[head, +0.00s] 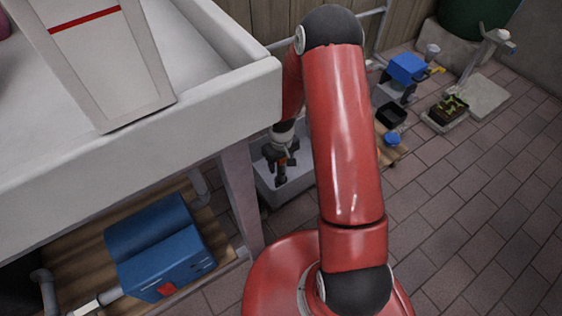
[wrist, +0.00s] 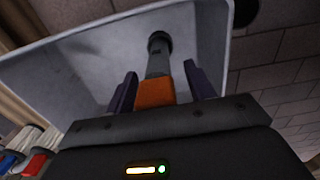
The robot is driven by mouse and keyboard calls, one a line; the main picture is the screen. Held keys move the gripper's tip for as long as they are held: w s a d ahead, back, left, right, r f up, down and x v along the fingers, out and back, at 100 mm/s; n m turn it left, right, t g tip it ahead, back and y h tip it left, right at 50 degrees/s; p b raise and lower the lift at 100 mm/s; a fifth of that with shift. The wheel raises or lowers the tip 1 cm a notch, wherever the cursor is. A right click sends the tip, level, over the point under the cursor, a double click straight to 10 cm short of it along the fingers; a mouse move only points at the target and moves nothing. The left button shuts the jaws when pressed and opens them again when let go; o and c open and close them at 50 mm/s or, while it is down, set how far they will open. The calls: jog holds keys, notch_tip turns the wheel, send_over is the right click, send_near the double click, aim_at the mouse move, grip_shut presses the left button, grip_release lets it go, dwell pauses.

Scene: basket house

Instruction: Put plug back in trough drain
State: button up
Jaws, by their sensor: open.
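My gripper (head: 281,170) points down into a grey trough (head: 268,188) on the floor, beside the leg of the large white basin. In the wrist view my gripper (wrist: 160,68) has its two dark fingers apart. Between them is a piece with an orange end and a dark grey shaft, probably the plug (wrist: 155,92); gaps show on both sides of it. The shaft's round dark end lies against the view of the pale trough (wrist: 215,45). I cannot tell whether the shaft touches the trough. I cannot make out the drain for certain.
A blue box (head: 158,245) is on the wooden shelf below. Blue-topped equipment (head: 405,68) and a small planter (head: 448,108) stand at the right. The paved floor (head: 470,210) is clear at lower right.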

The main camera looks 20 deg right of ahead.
notch_tip(320, 180, up, 13)
jog(key=p, duration=0.2)
jog(key=shift+p, duration=0.35)
jog(key=s+r+m+t, duration=0.1)
jog(key=s+r, duration=0.3)
jog(key=r, duration=0.4)
jog(key=s+r+m+t+h, duration=0.1)
jog(key=s+r+t, duration=0.1)
jog(key=s+r, duration=0.45)
jog(key=s+r+m+t, duration=0.1)
jog(key=s+r, duration=0.2)
jog(key=r, duration=0.7)
jog(key=s+r+t+y, duration=0.1)
jog(key=s+r, duration=0.2)
jog(key=s, duration=0.5)
jog(key=shift+s+r+m+t, duration=0.25)
jog(key=shift+s+m+t, duration=0.05)
jog(key=shift+s, duration=0.05)
jog(key=shift+r+p, duration=2.9)
jog(key=shift+r, duration=0.05)
